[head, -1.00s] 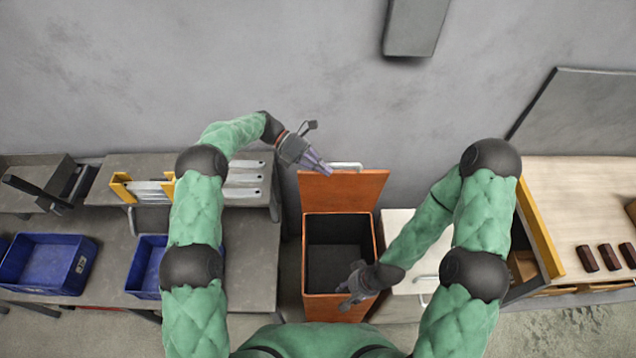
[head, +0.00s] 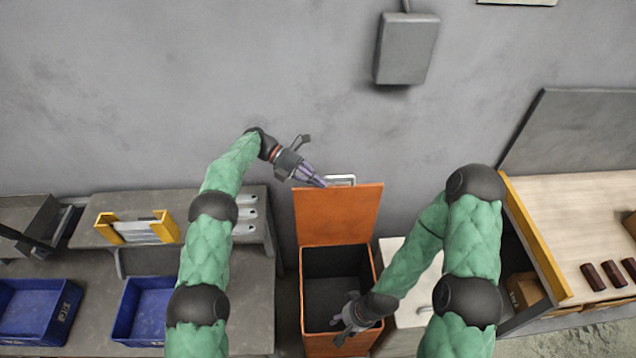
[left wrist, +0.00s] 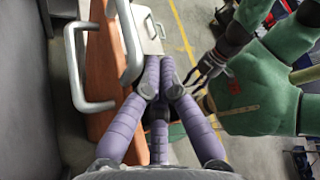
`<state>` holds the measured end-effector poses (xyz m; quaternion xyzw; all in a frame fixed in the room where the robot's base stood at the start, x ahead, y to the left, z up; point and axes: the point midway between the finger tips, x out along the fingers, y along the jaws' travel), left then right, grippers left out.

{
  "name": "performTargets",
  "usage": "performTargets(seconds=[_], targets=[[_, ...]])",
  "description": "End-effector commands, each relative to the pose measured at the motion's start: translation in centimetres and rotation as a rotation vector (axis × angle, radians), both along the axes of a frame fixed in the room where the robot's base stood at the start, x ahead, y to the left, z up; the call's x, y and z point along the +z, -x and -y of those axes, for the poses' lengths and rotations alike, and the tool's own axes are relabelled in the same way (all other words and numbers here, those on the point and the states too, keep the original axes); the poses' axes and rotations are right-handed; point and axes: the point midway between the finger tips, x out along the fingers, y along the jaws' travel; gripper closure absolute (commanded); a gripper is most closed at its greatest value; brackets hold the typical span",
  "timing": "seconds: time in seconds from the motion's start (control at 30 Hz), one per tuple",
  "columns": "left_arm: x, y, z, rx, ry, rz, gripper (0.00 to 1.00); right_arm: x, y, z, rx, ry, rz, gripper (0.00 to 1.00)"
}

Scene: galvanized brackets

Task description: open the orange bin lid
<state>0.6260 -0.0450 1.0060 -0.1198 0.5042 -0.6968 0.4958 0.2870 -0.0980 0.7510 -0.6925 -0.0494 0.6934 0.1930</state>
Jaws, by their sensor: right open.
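The orange bin (head: 350,345) stands against the wall, its dark inside showing. Its orange lid (head: 338,215) is raised at the back, its face towards me. A grey metal handle (head: 341,180) shows at the lid's top edge. My left gripper (head: 322,185) is at the lid's top edge, just left of this handle. In the left wrist view its purple fingers (left wrist: 158,82) converge close to a grey bar beside the orange lid edge (left wrist: 104,55); I cannot tell whether they grip anything. My right gripper (head: 343,325) is open and empty over the bin's front right part.
A white drawer cabinet (head: 392,250) stands right of the bin, partly behind my right arm. A grey bench (head: 250,300) with blue bins (head: 38,312) is at left. A wooden-topped table (head: 560,205) is at right. A grey wall box (head: 407,48) hangs above.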

Motion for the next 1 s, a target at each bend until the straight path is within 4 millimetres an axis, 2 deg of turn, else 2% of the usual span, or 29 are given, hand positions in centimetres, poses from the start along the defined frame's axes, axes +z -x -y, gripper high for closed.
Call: performTargets(seconds=[0.37, 0.47, 0.8, 1.0], targets=[[0.4, 0.0, 0.0, 0.0, 0.0, 0.001, 1.0, 0.0, 0.0, 0.0, 0.0, 0.0, 0.0, 0.54], [1.4, 0.0, 0.0, -0.001, 0.001, 0.003, 1.0, 0.0, 0.0, 0.0, 0.0, 0.0, 0.0, 0.54], [7.4, 0.0, 0.0, -0.001, 0.001, 0.003, 1.0, 0.0, 0.0, 0.0, 0.0, 0.0, 0.0, 0.54], [9.4, 0.0, 0.0, -0.001, 0.0, 0.001, 1.0, 0.0, 0.0, 0.0, 0.0, 0.0, 0.0, 0.54]])
